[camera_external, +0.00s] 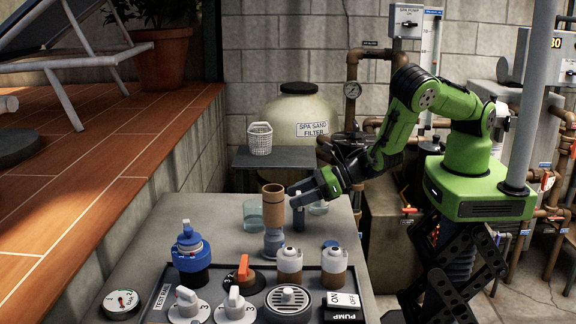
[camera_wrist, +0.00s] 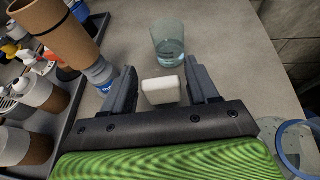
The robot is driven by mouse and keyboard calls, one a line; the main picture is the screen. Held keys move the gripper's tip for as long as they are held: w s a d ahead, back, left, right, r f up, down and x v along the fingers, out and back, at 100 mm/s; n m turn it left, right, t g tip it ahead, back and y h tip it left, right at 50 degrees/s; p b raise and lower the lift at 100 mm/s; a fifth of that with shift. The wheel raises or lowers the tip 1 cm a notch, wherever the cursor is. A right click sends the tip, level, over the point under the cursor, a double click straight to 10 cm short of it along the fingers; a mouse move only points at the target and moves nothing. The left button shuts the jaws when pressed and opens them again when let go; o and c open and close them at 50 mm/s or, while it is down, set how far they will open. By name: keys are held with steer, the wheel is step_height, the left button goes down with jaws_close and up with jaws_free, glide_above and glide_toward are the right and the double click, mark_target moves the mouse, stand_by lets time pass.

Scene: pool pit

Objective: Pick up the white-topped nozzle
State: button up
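In the wrist view a small white block-like top (camera_wrist: 162,91), which looks like the nozzle's white top, sits between my two fingers. Its lower body is hidden there. My gripper (camera_wrist: 162,88) is open, with one finger on each side of the white top and small gaps showing. In the external view my gripper (camera_external: 304,188) reaches left over the grey table, fingers angled slightly down. A dark upright piece (camera_external: 298,217) shows below the fingers; I cannot tell for certain whether it is the nozzle's body.
A tan tube on a clear bottle (camera_external: 273,200) stands close by the fingers. A water glass (camera_wrist: 170,48) is just beyond the white top. Another glass (camera_wrist: 296,143) is at the lower right. A dark tray (camera_external: 258,278) holds bottles, valves and knobs on the near side.

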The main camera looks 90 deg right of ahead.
steer(key=c, duration=1)
steer(key=shift+r, duration=0.15)
